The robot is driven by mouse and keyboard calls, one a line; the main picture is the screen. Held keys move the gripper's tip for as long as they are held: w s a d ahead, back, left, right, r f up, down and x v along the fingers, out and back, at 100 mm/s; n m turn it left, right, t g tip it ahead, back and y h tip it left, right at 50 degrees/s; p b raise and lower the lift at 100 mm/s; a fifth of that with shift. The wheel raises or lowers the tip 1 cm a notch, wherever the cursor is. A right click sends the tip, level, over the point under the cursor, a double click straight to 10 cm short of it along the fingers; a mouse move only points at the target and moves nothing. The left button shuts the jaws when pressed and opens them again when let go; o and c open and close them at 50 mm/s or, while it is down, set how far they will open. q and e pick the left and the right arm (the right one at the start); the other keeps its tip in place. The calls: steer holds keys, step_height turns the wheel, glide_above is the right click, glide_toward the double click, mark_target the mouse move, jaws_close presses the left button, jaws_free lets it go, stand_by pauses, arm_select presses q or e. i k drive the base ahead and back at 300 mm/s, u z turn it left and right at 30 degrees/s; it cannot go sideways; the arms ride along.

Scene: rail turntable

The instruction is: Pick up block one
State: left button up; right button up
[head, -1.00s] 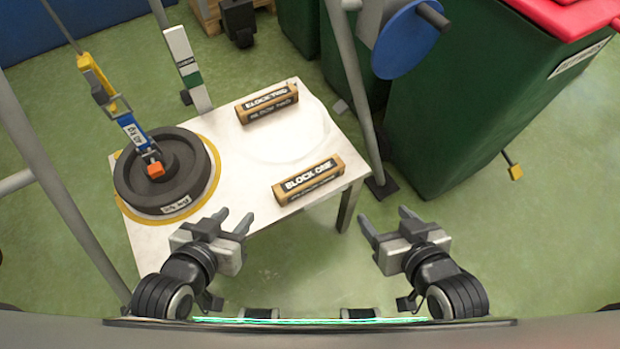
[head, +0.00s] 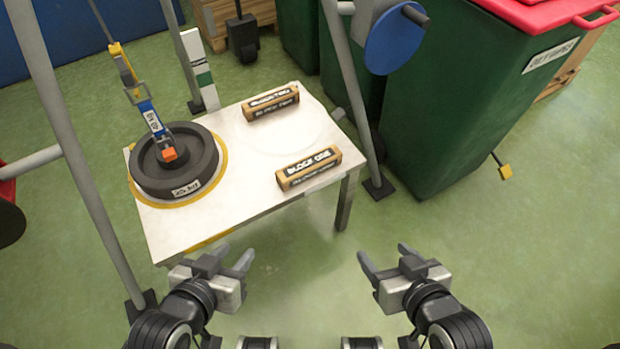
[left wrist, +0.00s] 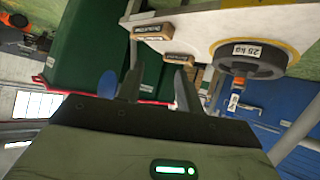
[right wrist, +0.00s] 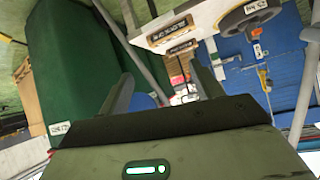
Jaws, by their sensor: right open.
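Block one (head: 321,168), a tan box with a black label, lies on the near right part of the white table (head: 245,215). Block two (head: 271,102), a similar box, lies behind it on the same table. My left gripper (head: 236,252) is open and empty, in front of the table's near edge. My right gripper (head: 384,253) is open and empty, over the floor to the right of the table's near corner. Both are apart from block one. A block also shows beyond the fingers in the right wrist view (right wrist: 170,28).
A dark round weight (head: 150,185) sits on the table's left side, with a blue and yellow hanging link (head: 147,112) above it. Grey posts (head: 75,165) stand at both sides. A green bin (head: 455,110) is at right. The floor before the table is clear.

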mark_target(289, 176)
steer(key=u, duration=0.7)
steer(key=i, duration=0.5)
steer(key=u, duration=0.15)
